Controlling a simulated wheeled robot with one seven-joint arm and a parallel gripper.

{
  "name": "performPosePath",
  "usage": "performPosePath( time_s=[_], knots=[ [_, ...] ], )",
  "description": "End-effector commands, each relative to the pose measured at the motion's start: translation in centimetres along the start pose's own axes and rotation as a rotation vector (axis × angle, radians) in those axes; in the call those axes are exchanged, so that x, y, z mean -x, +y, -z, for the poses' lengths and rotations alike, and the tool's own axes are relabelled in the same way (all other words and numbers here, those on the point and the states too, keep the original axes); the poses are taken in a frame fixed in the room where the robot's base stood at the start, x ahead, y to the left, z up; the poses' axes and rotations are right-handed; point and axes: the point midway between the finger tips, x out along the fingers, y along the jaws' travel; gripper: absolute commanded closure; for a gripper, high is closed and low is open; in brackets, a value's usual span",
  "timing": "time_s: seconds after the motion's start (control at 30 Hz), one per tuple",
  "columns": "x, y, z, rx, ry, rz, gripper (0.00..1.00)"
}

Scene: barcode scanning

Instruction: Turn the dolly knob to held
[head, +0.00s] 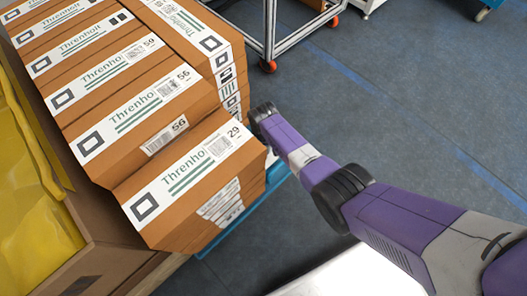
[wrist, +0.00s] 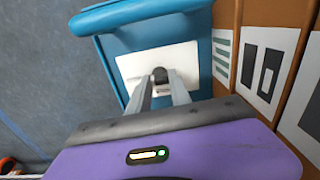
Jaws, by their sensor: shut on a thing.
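The dolly knob (wrist: 160,75) is a small dark knob on a white plate (wrist: 185,58), which is fixed to the blue dolly (wrist: 120,45) in the wrist view. My gripper (wrist: 160,88) is shut on the knob, with one grey finger on each side of it. The knob's marking and its exact setting cannot be read. In the head view a blue edge of the dolly (head: 232,228) shows below the boxes. My purple arm reaches in from the right there, and the gripper's fingers and the knob are hidden.
Brown Threnholt boxes (head: 190,180) are stacked on the dolly, close on the right of my gripper in the wrist view. Yellow packages (head: 35,240) lie at the left. A metal frame cart with orange casters (head: 268,66) stands behind. The dark floor (head: 400,110) is open on the right.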

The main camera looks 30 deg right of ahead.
Motion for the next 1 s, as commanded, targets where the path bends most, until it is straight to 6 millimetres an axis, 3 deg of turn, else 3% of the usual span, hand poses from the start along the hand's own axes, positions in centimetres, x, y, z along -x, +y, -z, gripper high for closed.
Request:
performPosePath(
  time_s=[0.63,0.67,0.73,1.0],
  knots=[
    [-0.03,-0.09,0.05,-0.046,0.002,0.002,1.00],
    [-0.03,-0.08,0.05,-0.046,0.002,0.001,0.70],
    [-0.03,-0.07,0.04,-0.046,0.002,0.001,0.56],
    [-0.01,-0.03,0.02,-0.045,0.001,0.000,0.54]
  ],
)
